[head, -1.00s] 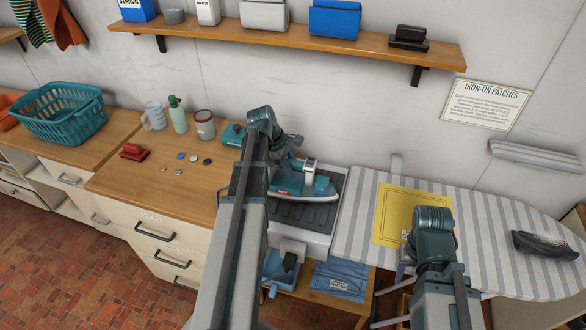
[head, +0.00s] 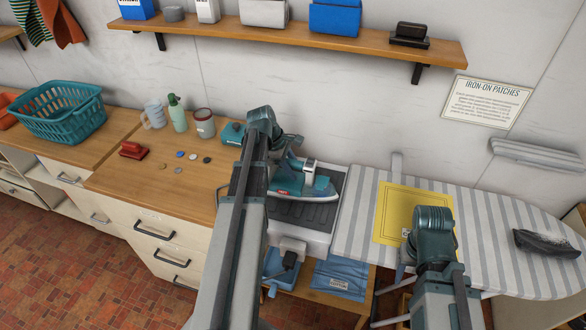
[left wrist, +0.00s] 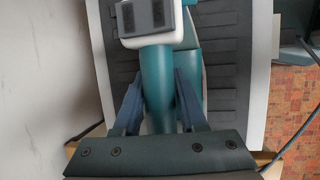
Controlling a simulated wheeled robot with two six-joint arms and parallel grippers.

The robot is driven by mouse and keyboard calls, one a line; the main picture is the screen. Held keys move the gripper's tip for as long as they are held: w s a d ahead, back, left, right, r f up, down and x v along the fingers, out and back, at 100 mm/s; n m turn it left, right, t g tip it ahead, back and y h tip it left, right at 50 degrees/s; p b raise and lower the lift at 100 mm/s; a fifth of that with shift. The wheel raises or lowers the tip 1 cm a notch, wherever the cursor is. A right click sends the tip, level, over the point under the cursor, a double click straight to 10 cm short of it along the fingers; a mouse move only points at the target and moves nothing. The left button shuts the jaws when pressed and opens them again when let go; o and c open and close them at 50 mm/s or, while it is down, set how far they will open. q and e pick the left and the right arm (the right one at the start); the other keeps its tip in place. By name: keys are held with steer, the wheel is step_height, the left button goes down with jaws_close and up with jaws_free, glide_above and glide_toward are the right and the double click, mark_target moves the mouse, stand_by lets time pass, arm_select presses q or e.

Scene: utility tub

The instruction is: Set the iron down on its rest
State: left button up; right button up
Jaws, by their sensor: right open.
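The iron (head: 288,187) is teal with a pale sole. It sits level at the rest (head: 300,213), a dark ribbed pad in a white frame; I cannot tell from the head view whether it bears fully on the pad. In the left wrist view the iron's teal handle (left wrist: 156,88) runs between the two blue fingers of my left gripper (left wrist: 158,90), which close in on both its sides. The ribbed rest (left wrist: 228,75) lies behind. My left arm hides part of the iron in the head view. My right gripper is hidden behind its arm.
The striped ironing board (head: 360,225) is to the right, with a yellow sheet (head: 394,212) and a dark cloth (head: 545,245). The wooden counter (head: 150,190) on the left holds small discs, a red brush (head: 133,150) and mugs. A shelf (head: 285,32) runs above.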

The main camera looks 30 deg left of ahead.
arm_select(q)
steer(key=o, duration=0.4)
steer(key=p+v, duration=1.2)
steer(key=v, duration=0.2)
steer(key=shift+p, duration=0.4)
steer(key=shift+f, duration=0.15)
steer(key=s+d+f+m+g+y+b, duration=0.1)
steer(key=s+d+f+m+b, duration=0.2)
steer(key=d+m, duration=0.5)
steer(key=s+d+f+m+g+y+b, duration=0.1)
steer(key=s+d+m, duration=0.5)
steer(key=d, duration=0.9)
steer(key=s+d+f+m+g+y+b, duration=0.1)
steer(key=s+d+f+m+b, duration=0.3)
steer(key=d+m, duration=0.6)
steer(key=shift+s+d+f+y+b, duration=0.1)
steer(key=shift+d+f+y+b, duration=0.15)
steer(key=shift+d+f+y, duration=0.3)
steer(key=shift+s+d+f+y+b, duration=0.15)
steer(key=shift+d+f+y+b, duration=0.15)
steer(key=shift+d+f, duration=0.4)
